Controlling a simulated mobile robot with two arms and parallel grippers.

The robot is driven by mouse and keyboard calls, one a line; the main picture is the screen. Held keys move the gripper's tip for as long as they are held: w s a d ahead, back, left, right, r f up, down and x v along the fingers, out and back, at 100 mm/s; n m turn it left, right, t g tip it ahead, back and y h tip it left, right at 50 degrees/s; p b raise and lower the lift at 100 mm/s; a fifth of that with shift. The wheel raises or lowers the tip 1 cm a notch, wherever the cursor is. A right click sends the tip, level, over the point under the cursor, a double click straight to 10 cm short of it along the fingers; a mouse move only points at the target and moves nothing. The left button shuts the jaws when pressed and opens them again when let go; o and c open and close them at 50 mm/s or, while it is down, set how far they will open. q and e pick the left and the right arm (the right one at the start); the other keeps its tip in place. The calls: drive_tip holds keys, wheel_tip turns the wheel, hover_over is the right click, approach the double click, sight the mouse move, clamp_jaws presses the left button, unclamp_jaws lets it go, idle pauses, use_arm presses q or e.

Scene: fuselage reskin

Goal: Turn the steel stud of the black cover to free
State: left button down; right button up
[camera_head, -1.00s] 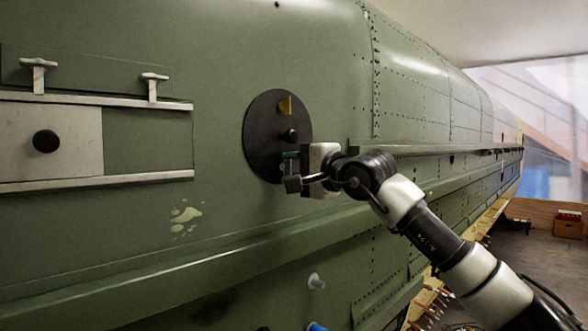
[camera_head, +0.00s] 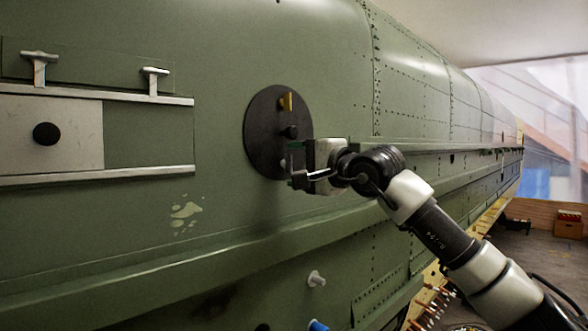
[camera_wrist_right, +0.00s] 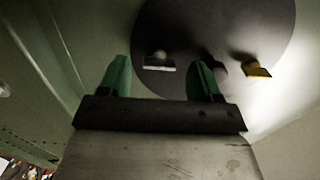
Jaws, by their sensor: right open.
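The round black cover (camera_head: 262,130) sits on the green fuselage side, with a yellow tab (camera_head: 287,101) near its top and a black knob (camera_head: 291,132) at its middle. Its steel stud (camera_head: 283,163) shows low on the cover, partly hidden by my right gripper (camera_head: 296,163). In the right wrist view the stud (camera_wrist_right: 160,62) has a flat pale bar and appears between the green fingertips of the open right gripper (camera_wrist_right: 160,75), a little ahead of them. The gripper holds nothing; contact with the stud cannot be told. My left gripper is out of view.
At the left, a pale panel (camera_head: 70,130) with a black knob sits between two rails, with two T-shaped handles (camera_head: 40,65) above. A ledge (camera_head: 150,265) runs along the fuselage below the cover. A white peg (camera_head: 316,279) sticks out below it.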

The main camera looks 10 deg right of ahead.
drive_tip(key=b+v, duration=0.4)
drive_tip(key=v, duration=0.5)
drive_tip(key=shift+s+d, duration=0.2)
drive_tip(key=shift+s, duration=0.05)
drive_tip(key=shift+a+f, duration=0.1)
drive_tip(key=shift+f, duration=0.1)
